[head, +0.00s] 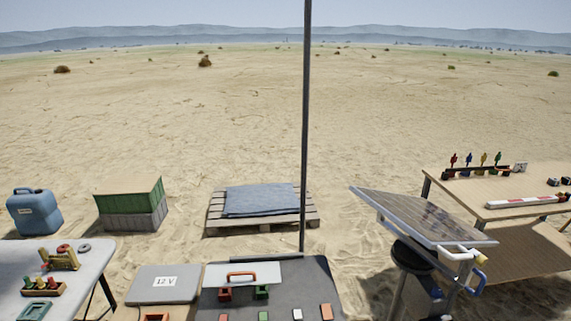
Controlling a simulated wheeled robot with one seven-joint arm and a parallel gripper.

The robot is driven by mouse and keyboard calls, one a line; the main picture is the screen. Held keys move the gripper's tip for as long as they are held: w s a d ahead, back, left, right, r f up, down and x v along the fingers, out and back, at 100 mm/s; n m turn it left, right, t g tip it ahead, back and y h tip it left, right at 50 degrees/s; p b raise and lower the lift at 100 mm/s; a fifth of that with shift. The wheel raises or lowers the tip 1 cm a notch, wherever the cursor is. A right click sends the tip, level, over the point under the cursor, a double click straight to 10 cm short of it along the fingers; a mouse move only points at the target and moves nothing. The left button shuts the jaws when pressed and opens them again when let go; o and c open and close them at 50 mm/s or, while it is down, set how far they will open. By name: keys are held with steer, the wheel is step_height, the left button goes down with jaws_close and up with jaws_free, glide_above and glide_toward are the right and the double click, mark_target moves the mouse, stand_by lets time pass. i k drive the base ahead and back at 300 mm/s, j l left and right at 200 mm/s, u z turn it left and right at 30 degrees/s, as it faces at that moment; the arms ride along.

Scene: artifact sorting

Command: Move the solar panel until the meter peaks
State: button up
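The solar panel (425,215) is at the right, tilted, on a dark round mount (411,256) atop a stand. A white handle (456,252) and a blue handle (480,280) are at its near right end. My gripper is not in view.
The wooden table (540,187) at right holds coloured levers (476,163) and a red-and-white bar (513,201). A dark pole (305,110) rises mid-view behind a dark-topped bench (300,272). A 12 V box (185,283) and a white table (88,265) are left. Open sand lies beyond.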

mark_target(437, 228)
steer(key=k+l+z, duration=0.2)
steer(key=k+l, duration=0.15)
steer(key=l, duration=0.25)
steer(key=k+l+z, duration=0.15)
steer(key=l, duration=0.2)
steer(key=k+l+z, duration=0.1)
steer(key=l, duration=0.25)
